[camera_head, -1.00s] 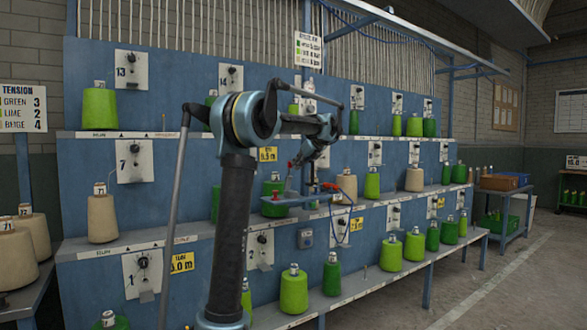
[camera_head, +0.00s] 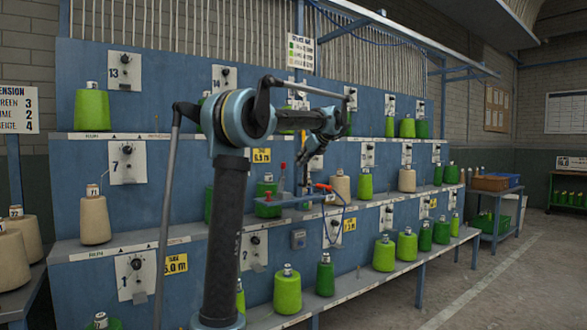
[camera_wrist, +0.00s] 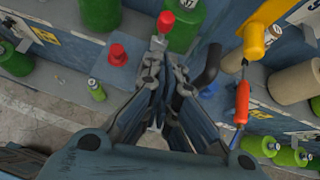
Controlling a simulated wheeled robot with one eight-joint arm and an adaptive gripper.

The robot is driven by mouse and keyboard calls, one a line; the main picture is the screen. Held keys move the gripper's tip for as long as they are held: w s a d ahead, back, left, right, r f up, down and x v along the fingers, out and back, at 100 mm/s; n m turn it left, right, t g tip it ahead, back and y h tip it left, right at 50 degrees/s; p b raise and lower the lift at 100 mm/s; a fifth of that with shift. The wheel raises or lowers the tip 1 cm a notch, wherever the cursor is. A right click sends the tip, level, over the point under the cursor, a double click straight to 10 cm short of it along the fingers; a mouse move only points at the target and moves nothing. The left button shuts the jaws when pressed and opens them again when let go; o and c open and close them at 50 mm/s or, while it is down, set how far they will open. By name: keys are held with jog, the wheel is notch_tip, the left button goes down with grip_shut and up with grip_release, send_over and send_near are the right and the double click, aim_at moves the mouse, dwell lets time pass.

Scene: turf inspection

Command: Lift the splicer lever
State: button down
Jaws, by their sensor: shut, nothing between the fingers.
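The splicer sits on a small blue shelf (camera_head: 290,201) that sticks out from the rack. A metal stem with a red knob (camera_wrist: 166,20), which looks like its lever, stands up there. The red knob (camera_head: 283,166) also shows small in the head view. My gripper (camera_wrist: 165,75) is shut and empty. In the wrist view its fingers lie just below the stem; I cannot tell whether they touch it. In the head view my gripper (camera_head: 304,176) hangs beside the knob, partly hidden by my arm. A red button (camera_wrist: 118,55) lies left of the fingers.
An orange-red handle (camera_wrist: 242,102) hangs from a yellow part (camera_wrist: 254,40) right of my fingers. A black bent piece (camera_wrist: 208,70) is close to the right finger. Green cones (camera_head: 287,290) and beige cones (camera_head: 95,217) fill the rack shelves. The floor (camera_head: 500,275) at right is clear.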

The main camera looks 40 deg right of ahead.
jog(key=v, duration=0.6)
jog(key=shift+r, duration=0.15)
jog(key=shift+w, duration=0.1)
